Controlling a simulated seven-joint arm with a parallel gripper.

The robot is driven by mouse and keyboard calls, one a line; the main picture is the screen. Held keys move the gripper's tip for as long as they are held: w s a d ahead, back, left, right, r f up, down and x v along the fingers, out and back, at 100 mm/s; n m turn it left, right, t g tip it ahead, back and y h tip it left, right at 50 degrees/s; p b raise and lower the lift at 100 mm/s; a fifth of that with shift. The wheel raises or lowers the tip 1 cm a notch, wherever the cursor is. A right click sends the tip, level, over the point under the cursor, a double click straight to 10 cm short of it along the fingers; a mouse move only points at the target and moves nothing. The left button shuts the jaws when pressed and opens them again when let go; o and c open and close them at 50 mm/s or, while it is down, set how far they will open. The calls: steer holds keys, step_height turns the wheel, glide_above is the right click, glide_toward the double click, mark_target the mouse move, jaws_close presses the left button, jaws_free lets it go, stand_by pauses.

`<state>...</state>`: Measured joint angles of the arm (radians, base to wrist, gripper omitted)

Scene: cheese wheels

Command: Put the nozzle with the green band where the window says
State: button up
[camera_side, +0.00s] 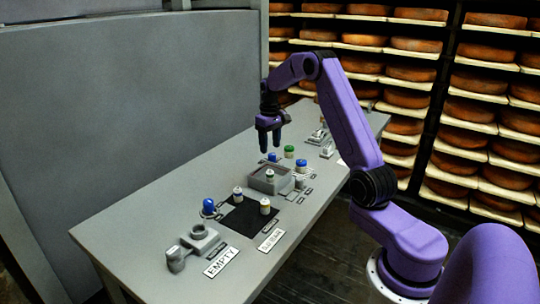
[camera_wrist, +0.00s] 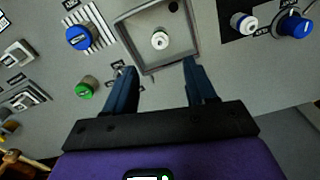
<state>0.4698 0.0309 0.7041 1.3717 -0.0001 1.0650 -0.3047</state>
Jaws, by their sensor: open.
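My gripper (camera_side: 270,146) hangs open and empty above the table, near the back edge of a grey square tray (camera_side: 256,186). In the wrist view my gripper (camera_wrist: 161,78) has its fingers apart, with the tray (camera_wrist: 148,66) ahead of them. A small pale nozzle (camera_wrist: 160,40) stands inside the tray; no green band can be made out on it. A green-topped piece (camera_wrist: 84,89) stands left of the tray.
A black mat (camera_side: 240,216) lies in front of the tray. A grey holder (camera_side: 204,243) stands near the front, beside a plate reading EMPTY (camera_side: 221,262). Another plate (camera_side: 271,240) is unreadable. Blue-topped pieces (camera_wrist: 80,37) (camera_wrist: 293,24) stand either side of the tray.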

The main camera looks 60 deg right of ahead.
steer(key=s+a+r+n, duration=0.2)
steer(key=s+a, duration=0.1)
steer(key=a, duration=0.6)
steer(key=s+a+r+n, duration=0.2)
steer(key=s+a+n, duration=0.1)
steer(key=a, duration=0.6)
steer(key=s+a+r+n, duration=0.2)
steer(key=a+r, duration=0.1)
steer(key=a, duration=0.6)
steer(key=s+a+n, duration=0.3)
steer(key=s+a, duration=0.4)
steer(key=s, duration=0.5)
steer(key=s+f+n, duration=0.2)
steer(key=s+n, duration=0.2)
steer(key=s, duration=1.1)
steer(key=shift+s+d+n, duration=0.35)
steer(key=shift+n, duration=0.05)
steer(key=shift+r, duration=0.1)
